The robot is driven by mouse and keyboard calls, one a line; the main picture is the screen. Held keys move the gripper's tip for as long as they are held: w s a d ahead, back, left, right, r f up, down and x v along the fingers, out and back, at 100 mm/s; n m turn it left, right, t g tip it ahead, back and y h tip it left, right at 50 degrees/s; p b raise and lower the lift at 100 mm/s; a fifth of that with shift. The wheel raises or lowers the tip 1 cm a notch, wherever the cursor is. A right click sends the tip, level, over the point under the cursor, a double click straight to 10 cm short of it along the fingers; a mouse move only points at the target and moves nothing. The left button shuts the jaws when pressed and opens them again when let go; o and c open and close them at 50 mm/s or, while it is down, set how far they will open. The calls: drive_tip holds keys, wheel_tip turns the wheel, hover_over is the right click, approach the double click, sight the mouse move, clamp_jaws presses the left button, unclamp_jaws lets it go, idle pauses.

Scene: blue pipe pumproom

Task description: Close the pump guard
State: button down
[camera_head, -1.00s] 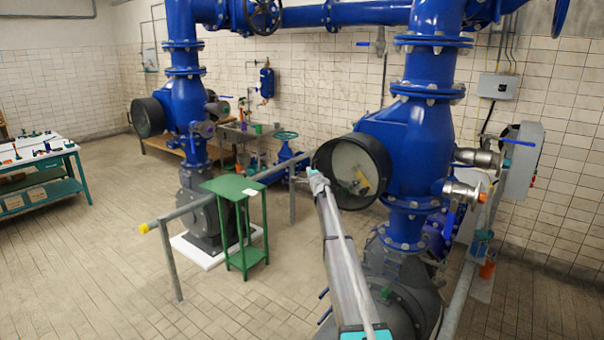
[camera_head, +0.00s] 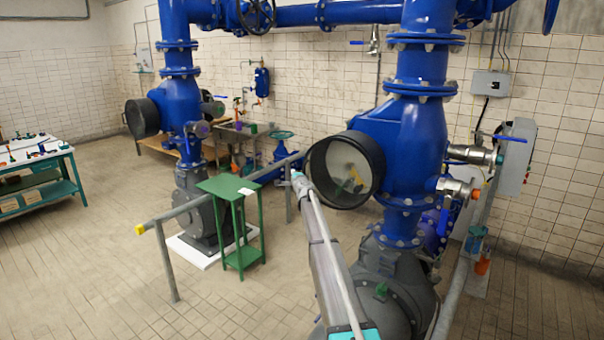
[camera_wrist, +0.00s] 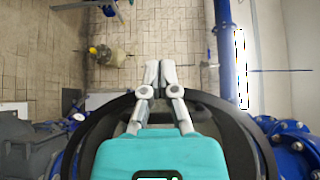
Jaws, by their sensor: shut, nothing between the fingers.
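I take the pump guard to be the round black-rimmed cover (camera_head: 377,172) on the side of the near blue pump body; its pale inner face shows. I cannot tell how far open it stands. My gripper (camera_head: 297,176) is at the left edge of that rim in the head view, and whether it touches is unclear. In the wrist view my gripper (camera_wrist: 160,72) is shut and empty, its two grey fingertips together. A dark curved rim (camera_wrist: 238,128) arcs around behind the gripper there, with blue flanges beyond.
A green stand (camera_head: 225,186) and a grey rail (camera_head: 195,203) with a yellow end are left of the arm. A second blue pump (camera_head: 185,105) stands behind. A workbench (camera_head: 40,170) is at far left. Tiled floor (camera_head: 90,270) is clear at the front left.

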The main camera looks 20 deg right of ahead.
drive_tip(key=s+a, duration=0.3)
drive_tip(key=a, duration=0.4)
drive_tip(key=shift+s, duration=0.4)
drive_tip(key=s+a+f+n+g+y+b, duration=0.25)
drive_tip(key=s+a+f+n, duration=0.25)
drive_tip(key=s, duration=0.4)
drive_tip(key=s+a+f+n+g+y+b, duration=0.1)
drive_tip(key=s+a+f+n+g+y, duration=0.35)
drive_tip(key=s, duration=0.55)
drive_tip(key=s+a+f+n+g+y+b, duration=0.15)
drive_tip(key=s+a+f+n, duration=0.25)
drive_tip(key=s+a+f, duration=0.4)
drive_tip(key=s+d+f+n+g+h+b, duration=0.1)
drive_tip(key=s+f+g+h+b, duration=0.1)
drive_tip(key=s, duration=1)
drive_tip(key=s+d+f+n+g+h+b, duration=0.2)
drive_tip(key=s+f, duration=0.4)
drive_tip(key=s, duration=0.6)
drive_tip(key=s+d+f+n+g+h+b, duration=0.2)
drive_tip(key=s+g, duration=0.3)
drive_tip(key=s, duration=0.7)
drive_tip(key=shift+s+d+f+h, duration=0.2)
drive_tip(key=shift+s+f+h, duration=0.1)
drive_tip(key=shift+f+h, duration=0.55)
drive_tip(key=shift+s+f+g, duration=0.1)
drive_tip(key=shift+g, duration=0.15)
